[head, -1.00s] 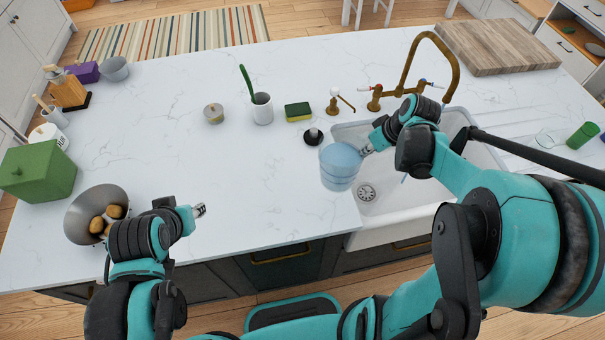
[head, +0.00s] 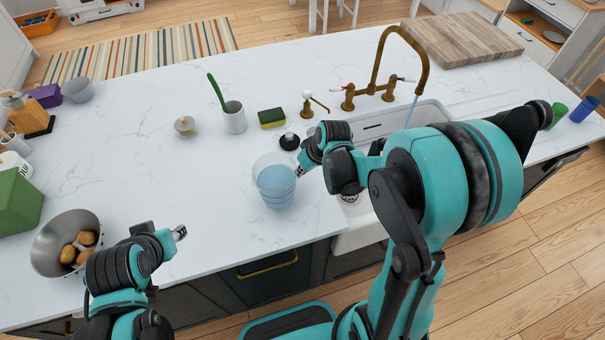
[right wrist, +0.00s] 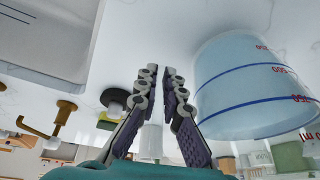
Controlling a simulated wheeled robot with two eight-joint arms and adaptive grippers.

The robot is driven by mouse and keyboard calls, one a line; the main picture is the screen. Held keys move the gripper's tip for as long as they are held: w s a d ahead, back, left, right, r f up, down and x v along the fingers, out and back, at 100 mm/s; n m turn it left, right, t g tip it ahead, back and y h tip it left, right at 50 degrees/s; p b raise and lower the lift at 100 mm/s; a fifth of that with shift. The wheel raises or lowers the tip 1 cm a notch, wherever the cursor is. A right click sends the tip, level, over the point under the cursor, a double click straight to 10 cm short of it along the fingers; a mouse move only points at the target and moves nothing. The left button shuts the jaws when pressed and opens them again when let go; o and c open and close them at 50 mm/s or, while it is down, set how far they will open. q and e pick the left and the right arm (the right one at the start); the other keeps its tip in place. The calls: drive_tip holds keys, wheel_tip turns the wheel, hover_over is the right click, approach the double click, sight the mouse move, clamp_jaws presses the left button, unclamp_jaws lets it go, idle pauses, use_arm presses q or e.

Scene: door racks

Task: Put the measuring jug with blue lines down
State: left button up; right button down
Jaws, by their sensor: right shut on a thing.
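The measuring jug with blue lines (head: 276,187) is clear with a bluish content. It is over the white counter (head: 200,190), left of the sink and near the front edge; I cannot tell whether its base touches the counter. In the right wrist view the jug (right wrist: 245,90) shows blue lines and red marks, with the picture upside down. My right gripper (head: 300,170) is at the jug's right side, shut on it; its fingers also show in the right wrist view (right wrist: 163,90), where the grip spot is unclear. My left gripper (head: 179,233) is away to the left, its fingertips too small to judge.
The sink (head: 430,112) with a brass faucet (head: 376,75) running water is at right. Behind the jug are a dark round stopper (head: 289,141), a sponge (head: 271,118) and a white cup (head: 234,119). A metal bowl (head: 48,250) is at left. Counter left of the jug is clear.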

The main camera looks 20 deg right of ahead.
drive_tip(key=shift+f, duration=0.75)
drive_tip(key=shift+r, duration=0.1)
drive_tip(key=c, duration=2.1)
unclamp_jaws()
drive_tip(key=shift+f+b, duration=0.25)
drive_tip(key=shift+b, duration=0.05)
drive_tip(key=o, duration=0.4)
drive_tip(key=shift+r, duration=0.1)
drive_tip(key=shift+r, duration=0.1)
